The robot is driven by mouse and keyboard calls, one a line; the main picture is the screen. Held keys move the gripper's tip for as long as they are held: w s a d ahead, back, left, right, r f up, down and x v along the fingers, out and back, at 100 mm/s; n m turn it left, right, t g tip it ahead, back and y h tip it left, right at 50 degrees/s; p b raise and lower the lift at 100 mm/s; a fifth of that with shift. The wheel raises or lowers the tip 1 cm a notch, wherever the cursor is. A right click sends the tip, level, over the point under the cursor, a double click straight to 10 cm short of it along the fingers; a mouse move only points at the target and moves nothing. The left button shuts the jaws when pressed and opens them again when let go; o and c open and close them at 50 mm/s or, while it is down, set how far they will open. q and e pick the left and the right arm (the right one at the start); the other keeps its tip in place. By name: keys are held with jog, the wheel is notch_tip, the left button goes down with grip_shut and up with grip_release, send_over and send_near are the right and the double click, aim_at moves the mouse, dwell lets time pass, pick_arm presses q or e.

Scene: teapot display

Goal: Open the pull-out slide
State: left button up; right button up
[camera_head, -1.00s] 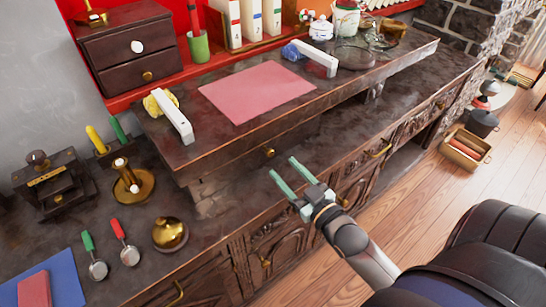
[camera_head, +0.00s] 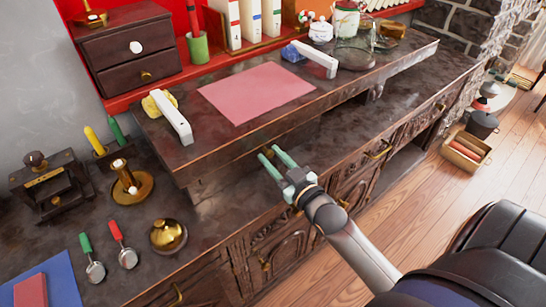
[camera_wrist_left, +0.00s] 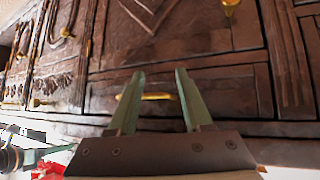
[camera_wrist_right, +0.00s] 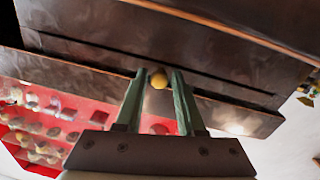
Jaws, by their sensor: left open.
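The pull-out slide (camera_head: 226,169) is a dark wooden front under the raised shelf of the desk, and it looks shut. Its small round brass knob (camera_wrist_right: 158,79) shows in the right wrist view. My right gripper (camera_head: 269,152) is at the slide's front, its green fingers apart on either side of the knob. In the right wrist view the fingertips (camera_wrist_right: 158,72) flank the knob with a small gap visible. My left gripper (camera_wrist_left: 156,74) is open and empty, facing carved wooden fronts with a brass handle (camera_wrist_left: 155,96); it is outside the head view.
A pink sheet (camera_head: 257,92) and two white-handled items lie on the raised shelf. A brass candlestick (camera_head: 128,184), a brass bell-like object (camera_head: 168,235) and two small scoops stand on the lower top at left. The lower top to the right is clear.

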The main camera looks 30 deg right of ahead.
grip_shut()
dwell(1.0)
